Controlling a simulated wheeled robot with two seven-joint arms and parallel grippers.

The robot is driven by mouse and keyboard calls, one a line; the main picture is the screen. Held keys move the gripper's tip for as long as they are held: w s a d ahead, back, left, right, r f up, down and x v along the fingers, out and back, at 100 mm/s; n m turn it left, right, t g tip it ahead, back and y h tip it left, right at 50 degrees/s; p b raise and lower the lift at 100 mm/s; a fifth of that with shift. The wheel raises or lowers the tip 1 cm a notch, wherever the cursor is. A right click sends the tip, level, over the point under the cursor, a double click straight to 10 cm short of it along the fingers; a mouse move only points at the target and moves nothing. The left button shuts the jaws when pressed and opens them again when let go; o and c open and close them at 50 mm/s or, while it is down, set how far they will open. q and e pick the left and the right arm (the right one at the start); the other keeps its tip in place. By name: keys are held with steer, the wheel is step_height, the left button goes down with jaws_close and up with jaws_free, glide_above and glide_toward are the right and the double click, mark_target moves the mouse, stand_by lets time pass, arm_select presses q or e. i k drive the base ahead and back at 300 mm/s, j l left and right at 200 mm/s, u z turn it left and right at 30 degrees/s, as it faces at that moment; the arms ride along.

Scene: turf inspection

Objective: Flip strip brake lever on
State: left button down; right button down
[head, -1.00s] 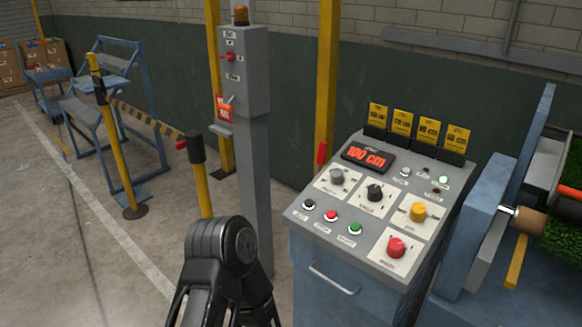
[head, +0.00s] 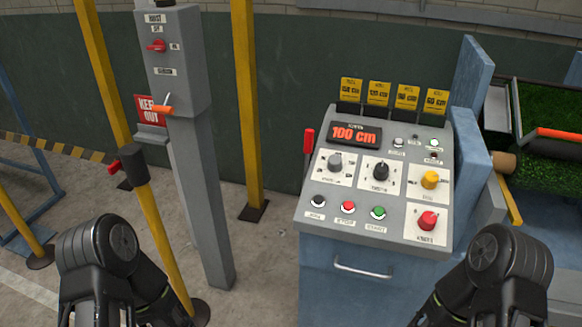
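A red-handled lever (head: 307,141) stands upright at the left side of the grey control console (head: 318,228); I cannot read a label on it. An orange lever (head: 162,110) sticks out from the lower part of a grey box (head: 184,72) on a post, which also has a red knob (head: 157,46). Which of these is the strip brake lever I cannot tell. My two black arms show at the bottom left and bottom right, apart from the console and the levers. Both grippers are out of view.
The console has a "100 cm" display (head: 354,135), several knobs, buttons and yellow tags. A yellow post with a black head (head: 133,164) stands at front left, near my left arm. A blue machine frame (head: 470,150) with green turf (head: 550,111) is at right. Bare floor lies between post and console.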

mark_target(308, 138)
steer(key=i+j+z, duration=0.1)
steer(key=j, duration=0.45)
steer(key=i+j, duration=0.25)
steer(key=j, duration=0.25)
steer(key=i+j+z, duration=0.15)
steer(key=j, duration=0.4)
steer(key=i+j, duration=0.1)
steer(key=j, duration=0.45)
steer(key=i+j+z, duration=0.15)
steer(key=j, duration=0.4)
steer(key=i+j, duration=0.1)
steer(key=j, duration=0.5)
steer(key=z, duration=0.05)
